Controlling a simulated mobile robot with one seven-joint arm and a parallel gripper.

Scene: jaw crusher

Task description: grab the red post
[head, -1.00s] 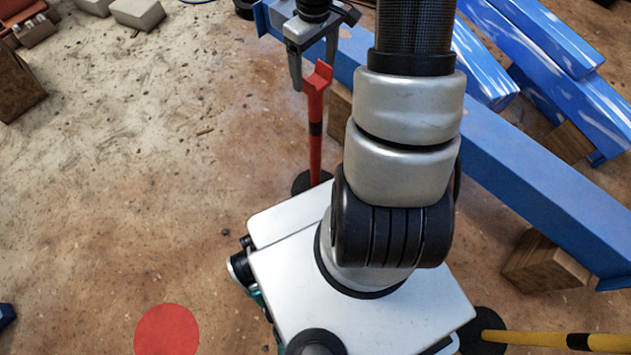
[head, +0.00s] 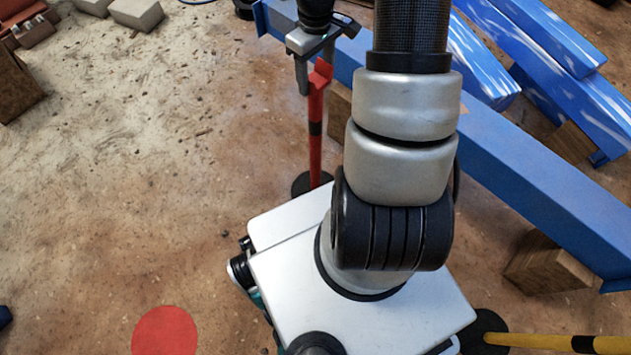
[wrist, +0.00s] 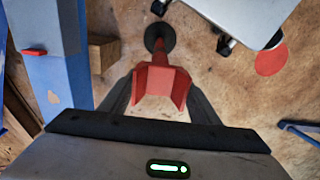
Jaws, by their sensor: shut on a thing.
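The red post (head: 316,120) stands upright on a dark round base (head: 311,184), with a black band partway down and a flared top. My gripper (head: 317,72) is at the post's top, its fingers shut on it. In the wrist view the post's red flared head (wrist: 158,82) sits between the two dark fingers of my gripper (wrist: 160,92). The post's dark base (wrist: 159,36) shows beyond it on the ground.
A long blue beam (head: 520,190) on wooden blocks (head: 545,262) runs close behind the post. A red disc (head: 165,331) lies on the ground at lower left. A yellow-and-black post (head: 560,342) lies at lower right. Open dirt ground is to the left.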

